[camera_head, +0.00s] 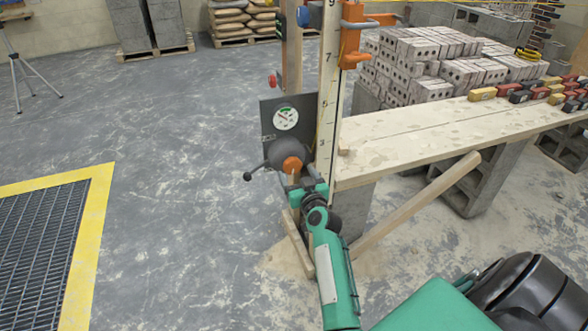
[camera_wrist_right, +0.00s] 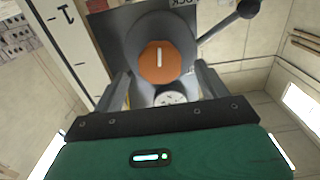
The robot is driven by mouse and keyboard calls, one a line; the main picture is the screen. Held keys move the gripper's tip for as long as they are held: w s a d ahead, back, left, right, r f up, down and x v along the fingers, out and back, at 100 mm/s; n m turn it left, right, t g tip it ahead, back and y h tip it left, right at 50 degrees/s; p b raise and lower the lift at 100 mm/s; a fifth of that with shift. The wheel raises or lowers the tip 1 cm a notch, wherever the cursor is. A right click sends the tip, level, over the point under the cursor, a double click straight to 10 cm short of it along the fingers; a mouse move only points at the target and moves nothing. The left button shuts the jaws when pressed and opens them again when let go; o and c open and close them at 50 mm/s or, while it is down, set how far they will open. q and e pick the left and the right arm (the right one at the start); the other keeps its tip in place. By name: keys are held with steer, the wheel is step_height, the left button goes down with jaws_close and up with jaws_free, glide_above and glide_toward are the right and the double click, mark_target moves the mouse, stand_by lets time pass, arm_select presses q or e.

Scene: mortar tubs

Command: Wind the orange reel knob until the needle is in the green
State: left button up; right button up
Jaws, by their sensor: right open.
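The orange reel knob (camera_head: 291,165) sits on the front of a round dark grey reel (camera_head: 284,151) fixed beside an upright measuring staff. In the right wrist view the knob (camera_wrist_right: 157,63) shows a white mark that stands upright. A round white gauge (camera_head: 285,118) with a green band is above the reel; its needle is too small to read surely. My right gripper (camera_head: 302,188) is open just in front of and below the knob. In its wrist view the fingers stand apart, with the knob beyond and between their tips, apparently ungripped. My left gripper is out of view.
A black-knobbed crank lever (camera_head: 248,176) sticks out left of the reel. The numbered staff (camera_head: 327,100) rises close on the right. A plank bench (camera_head: 400,138) and a slanted wooden brace (camera_head: 420,198) lie to the right. Open floor is on the left.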

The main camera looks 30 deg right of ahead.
mark_target(294, 167)
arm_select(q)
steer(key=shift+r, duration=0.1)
arm_select(e)
steer(key=shift+x, duration=1.65)
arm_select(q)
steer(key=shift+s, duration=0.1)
arm_select(e)
steer(key=c, duration=1)
steer(key=shift+m, duration=0.4)
steer(key=m+p, duration=0.3)
steer(key=m, duration=0.4)
steer(key=shift+r, duration=0.1)
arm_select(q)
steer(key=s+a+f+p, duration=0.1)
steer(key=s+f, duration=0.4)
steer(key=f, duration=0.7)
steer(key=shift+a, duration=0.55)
arm_select(e)
steer(key=shift+m, duration=2)
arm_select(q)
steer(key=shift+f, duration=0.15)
arm_select(e)
steer(key=o, duration=1)
